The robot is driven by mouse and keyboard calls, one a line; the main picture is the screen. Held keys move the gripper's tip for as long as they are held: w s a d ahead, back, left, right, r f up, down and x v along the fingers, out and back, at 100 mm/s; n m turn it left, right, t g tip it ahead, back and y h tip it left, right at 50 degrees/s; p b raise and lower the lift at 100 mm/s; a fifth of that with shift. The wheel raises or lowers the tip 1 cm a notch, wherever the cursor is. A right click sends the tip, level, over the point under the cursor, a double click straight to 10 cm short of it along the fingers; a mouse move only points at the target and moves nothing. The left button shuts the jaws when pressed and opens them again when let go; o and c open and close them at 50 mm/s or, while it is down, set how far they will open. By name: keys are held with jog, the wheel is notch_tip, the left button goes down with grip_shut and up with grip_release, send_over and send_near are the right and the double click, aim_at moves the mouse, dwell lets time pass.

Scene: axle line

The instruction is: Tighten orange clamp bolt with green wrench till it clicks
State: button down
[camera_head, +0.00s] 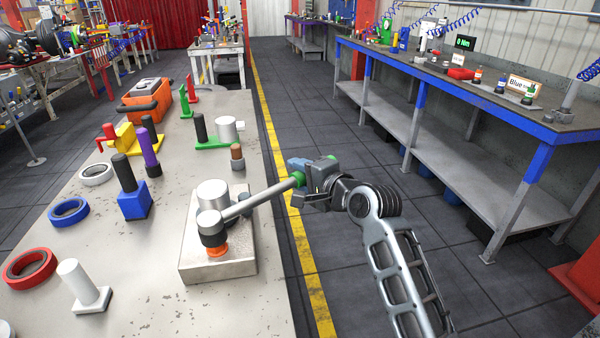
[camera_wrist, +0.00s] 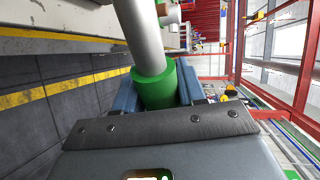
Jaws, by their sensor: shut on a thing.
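The green wrench (camera_head: 252,200) has a grey shaft and a green collar at its grip end. Its dark head sits over the orange clamp bolt (camera_head: 216,250), of which only the lower orange part shows. The bolt is on a grey metal block (camera_head: 190,268) on the left workbench, beside a grey cylinder (camera_head: 212,192). My gripper (camera_head: 303,186) is shut on the wrench's green end, out past the bench's right edge. In the wrist view the green collar (camera_wrist: 154,88) is between the two blue fingers, with the grey shaft running up and away.
The bench (camera_head: 140,290) holds a blue block with a dark post (camera_head: 133,200), coloured rings, a white post (camera_head: 80,283), a green stand (camera_head: 212,142) and an orange toolbox (camera_head: 146,107). A blue-edged bench (camera_head: 470,98) with a "0 Nm" display (camera_head: 465,42) stands right. The floor between is clear.

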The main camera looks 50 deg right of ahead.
jog(key=shift+f+b, duration=0.45)
jog(key=shift+f, duration=0.5)
jog(key=shift+r+p, duration=0.1)
jog(key=shift+p, duration=0.3)
jog(key=shift+s+a+m+g+h+p, duration=0.15)
jog(key=shift+s+m+h+p, duration=0.45)
jog(key=shift+s+p, duration=0.55)
jog(key=shift+s+m+g+h+p, duration=0.15)
jog(key=shift+s+m+h+p, duration=0.5)
jog(key=shift+p, duration=0.75)
jog(key=shift+n, duration=0.25)
jog(key=shift+w+n+y, duration=0.4)
jog(key=shift+w+y, duration=0.25)
jog(key=shift+w, duration=0.25)
jog(key=shift+w, duration=0.1)
jog(key=shift+r, duration=0.1)
